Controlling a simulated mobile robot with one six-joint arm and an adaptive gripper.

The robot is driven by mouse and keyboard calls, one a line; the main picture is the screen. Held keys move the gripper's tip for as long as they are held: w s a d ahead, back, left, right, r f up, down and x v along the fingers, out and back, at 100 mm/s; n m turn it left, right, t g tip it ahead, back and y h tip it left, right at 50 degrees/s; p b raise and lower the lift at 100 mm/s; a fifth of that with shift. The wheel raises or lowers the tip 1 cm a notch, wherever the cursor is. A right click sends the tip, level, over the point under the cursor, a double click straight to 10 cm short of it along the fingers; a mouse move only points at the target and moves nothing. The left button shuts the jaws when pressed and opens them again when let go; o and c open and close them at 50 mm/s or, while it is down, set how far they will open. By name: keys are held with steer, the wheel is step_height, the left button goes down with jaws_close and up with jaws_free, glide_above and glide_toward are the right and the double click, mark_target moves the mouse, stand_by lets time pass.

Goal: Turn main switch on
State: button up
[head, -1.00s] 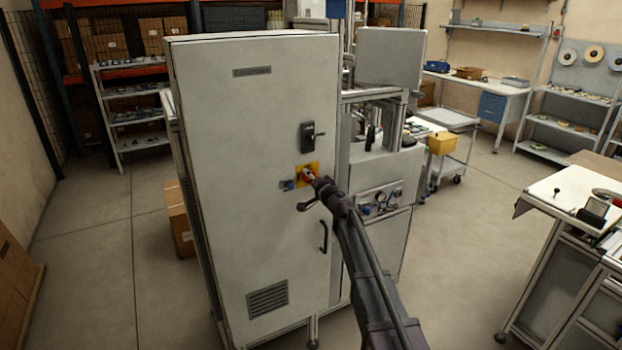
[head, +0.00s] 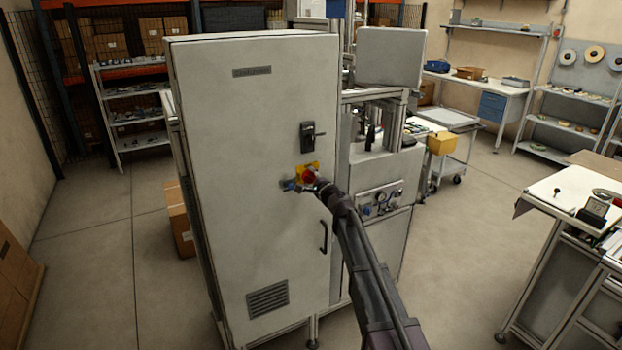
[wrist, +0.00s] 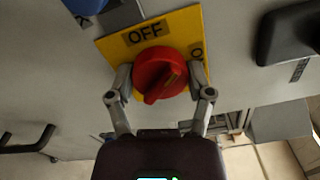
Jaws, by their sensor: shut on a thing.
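The main switch (head: 309,176) is a red rotary knob on a yellow plate (head: 302,168), set in the front door of a tall grey cabinet (head: 240,120). In the wrist view the red knob (wrist: 158,75) sits below an "OFF" label, with a second label partly hidden at its right. Its raised grip lies on a diagonal, lower left to upper right. My gripper (wrist: 159,82) is shut on the knob, with one finger on each side. In the head view my gripper (head: 307,184) reaches it from the lower right.
A blue control (head: 289,185) sits just left of the switch. A dark door latch (head: 311,137) is above it and a black pull handle (head: 323,237) below. A panel with a gauge (head: 380,201) stands to the right. Open floor (head: 460,260) lies right of the cabinet.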

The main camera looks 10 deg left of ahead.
steer(key=m, duration=0.4)
steer(key=shift+w+m, duration=0.1)
steer(key=shift+m, duration=1.9)
steer(key=o, duration=1.1)
steer(key=v, duration=1.2)
